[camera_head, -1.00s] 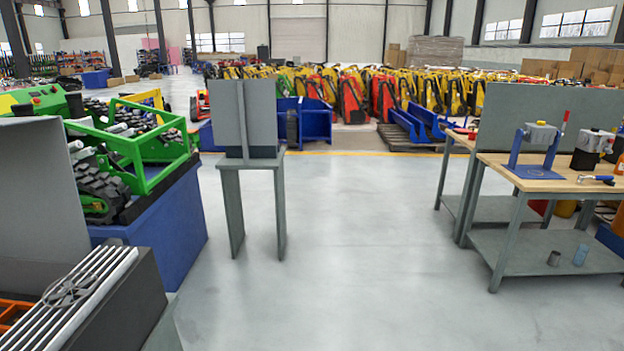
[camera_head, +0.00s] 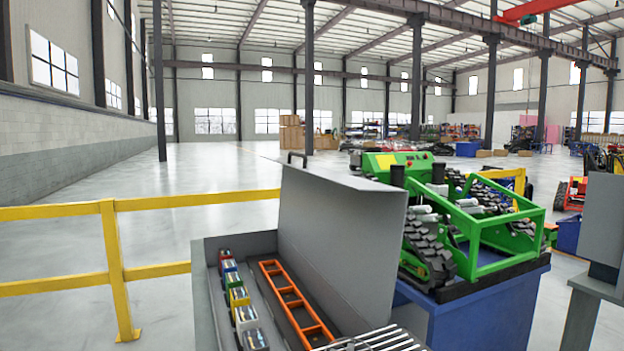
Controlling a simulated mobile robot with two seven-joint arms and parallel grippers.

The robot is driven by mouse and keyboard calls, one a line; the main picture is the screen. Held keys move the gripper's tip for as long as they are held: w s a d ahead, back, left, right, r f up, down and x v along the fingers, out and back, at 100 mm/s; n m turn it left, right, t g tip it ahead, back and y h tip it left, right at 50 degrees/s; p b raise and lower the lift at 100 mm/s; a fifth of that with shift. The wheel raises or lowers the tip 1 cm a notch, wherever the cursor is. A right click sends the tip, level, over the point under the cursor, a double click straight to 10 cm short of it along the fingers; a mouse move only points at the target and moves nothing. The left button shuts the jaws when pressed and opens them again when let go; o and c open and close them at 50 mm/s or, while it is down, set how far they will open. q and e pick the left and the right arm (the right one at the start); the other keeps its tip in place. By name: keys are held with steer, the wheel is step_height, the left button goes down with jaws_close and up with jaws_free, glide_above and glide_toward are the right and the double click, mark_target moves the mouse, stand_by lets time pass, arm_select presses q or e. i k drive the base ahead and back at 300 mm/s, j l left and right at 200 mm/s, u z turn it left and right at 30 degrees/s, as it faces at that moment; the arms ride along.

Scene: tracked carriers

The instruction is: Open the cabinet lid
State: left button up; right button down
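A grey open-topped box (camera_head: 203,290) stands at the lower middle. Its flat grey lid (camera_head: 335,235) stands raised along the box's right side, leaning a little, with a small dark handle (camera_head: 297,156) at its top left corner. Inside the box lie a row of small coloured items with clear tops (camera_head: 239,298) and an orange ladder-shaped frame (camera_head: 293,303). A grey upright panel or cabinet (camera_head: 604,225) on a stand is cut off by the right edge; I cannot tell whether it has a lid. Neither of my grippers is in view.
A green tracked carrier (camera_head: 455,225) sits on a blue block (camera_head: 490,310) right of the lid. A ribbed metal grille (camera_head: 375,342) lies at the bottom edge. A yellow railing (camera_head: 112,260) runs at the left. The floor beyond the railing is clear.

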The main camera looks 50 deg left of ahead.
mark_target(350, 228)
steer(key=i+l+u, duration=0.15)
steer(key=u, duration=0.25)
steer(key=i+l+u, duration=0.2)
steer(key=u, duration=0.25)
steer(key=i+l+u, duration=0.2)
steer(key=u, duration=0.2)
steer(key=i+l+u, duration=0.1)
steer(key=l+u, duration=0.55)
steer(key=u, duration=0.2)
steer(key=i+l+u, duration=0.1)
steer(key=l+u, duration=0.6)
steer(key=l, duration=0.2)
steer(key=l+u, duration=0.35)
steer(key=l, duration=0.15)
